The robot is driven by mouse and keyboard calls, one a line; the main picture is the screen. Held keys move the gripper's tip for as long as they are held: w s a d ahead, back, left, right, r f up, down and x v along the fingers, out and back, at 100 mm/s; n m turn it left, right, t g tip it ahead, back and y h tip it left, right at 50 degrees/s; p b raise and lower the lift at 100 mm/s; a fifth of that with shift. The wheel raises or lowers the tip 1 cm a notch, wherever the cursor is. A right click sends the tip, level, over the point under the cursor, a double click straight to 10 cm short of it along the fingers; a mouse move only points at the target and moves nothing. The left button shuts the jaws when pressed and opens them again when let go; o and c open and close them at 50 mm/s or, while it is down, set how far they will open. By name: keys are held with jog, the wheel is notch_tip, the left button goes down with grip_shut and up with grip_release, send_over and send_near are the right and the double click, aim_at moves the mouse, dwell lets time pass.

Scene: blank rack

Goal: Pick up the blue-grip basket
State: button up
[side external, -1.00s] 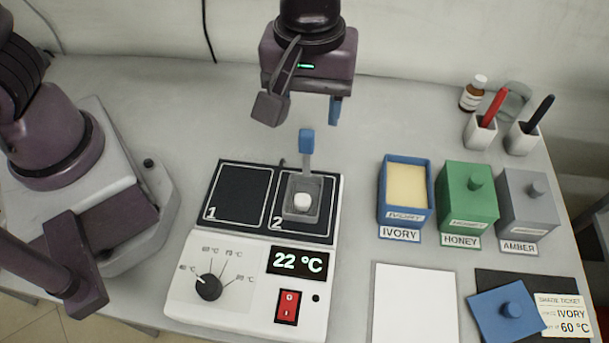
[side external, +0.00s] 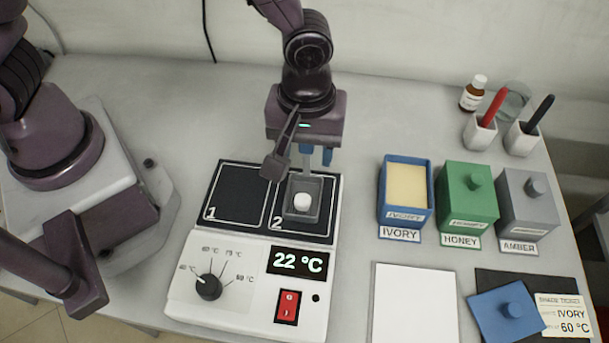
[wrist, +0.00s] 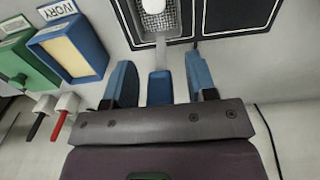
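The blue-grip basket (side external: 316,206) is a small grey tray on plate 2 of the hot plate, holding a white rounded piece (side external: 302,202). In the wrist view my gripper (wrist: 160,62) is open, with one blue-padded finger on each side of the blue grip and visible gaps between. The grip is mostly hidden behind my gripper in the side view.
The hot plate (side external: 235,258) reads 22 °C; its plate 1 is empty. To the right stand the open blue IVORY box (side external: 381,195), green HONEY box (side external: 467,195) and grey AMBER box (side external: 525,205).

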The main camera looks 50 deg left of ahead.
grip_shut()
jog(key=shift+r, duration=0.2)
